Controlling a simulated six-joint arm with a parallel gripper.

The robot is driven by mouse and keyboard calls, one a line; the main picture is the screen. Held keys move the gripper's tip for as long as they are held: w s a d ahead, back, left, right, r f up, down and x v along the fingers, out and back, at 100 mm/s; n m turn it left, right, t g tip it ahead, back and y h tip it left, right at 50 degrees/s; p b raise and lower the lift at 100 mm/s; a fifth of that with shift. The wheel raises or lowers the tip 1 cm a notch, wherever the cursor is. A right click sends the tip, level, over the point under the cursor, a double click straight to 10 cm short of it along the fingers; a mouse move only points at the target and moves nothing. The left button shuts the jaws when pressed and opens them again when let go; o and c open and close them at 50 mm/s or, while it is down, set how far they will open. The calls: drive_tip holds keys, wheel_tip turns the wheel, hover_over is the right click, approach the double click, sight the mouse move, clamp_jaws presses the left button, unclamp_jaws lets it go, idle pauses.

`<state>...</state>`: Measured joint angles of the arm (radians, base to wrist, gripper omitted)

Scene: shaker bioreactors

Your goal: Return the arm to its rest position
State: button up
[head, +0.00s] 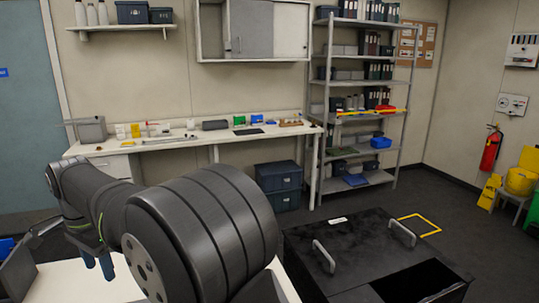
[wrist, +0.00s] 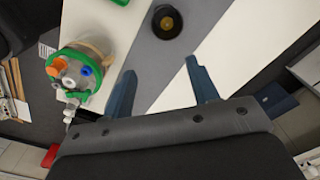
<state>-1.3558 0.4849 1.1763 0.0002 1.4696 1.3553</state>
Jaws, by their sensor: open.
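My arm (head: 190,240) reaches from the bottom middle to the left in the head view. My gripper (head: 97,266) hangs at the lower left, over a white table (head: 75,287). In the wrist view my gripper (wrist: 160,66) has its two blue fingers well apart, with nothing between them. Beyond the fingers lies a white surface with a grey band (wrist: 150,62). My arm hides part of the white table in the head view.
A dark round piece with a yellowish centre (wrist: 167,21) lies beyond the fingers. A black unit with grey handles (head: 350,250) stands at the lower right. A bench with small items (head: 170,146) and a shelf rack (head: 360,93) line the back. Open floor shows at right.

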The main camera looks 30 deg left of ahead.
wheel_tip(320, 180, down, 18)
drive_tip(key=r, duration=0.1)
wheel_tip(320, 180, up, 6)
drive_tip(key=w, duration=0.1)
drive_tip(key=w+d+f, duration=0.2)
drive_tip(key=w+d, duration=0.5)
drive_tip(key=w, duration=0.4)
drive_tip(key=w+d+f, duration=0.2)
drive_tip(key=w+d, duration=0.5)
drive_tip(key=w, duration=0.5)
drive_tip(key=w+d+f, duration=0.1)
drive_tip(key=w+d, duration=0.3)
drive_tip(key=d, duration=0.5)
drive_tip(key=w+d+f, duration=0.2)
drive_tip(key=w+d, duration=0.3)
drive_tip(key=d, duration=0.3)
drive_tip(key=w+d+f, duration=0.1)
drive_tip(key=w+d, duration=0.4)
drive_tip(key=d, duration=0.4)
drive_tip(key=shift+w+d+f, duration=0.2)
drive_tip(key=shift+d+f, duration=0.15)
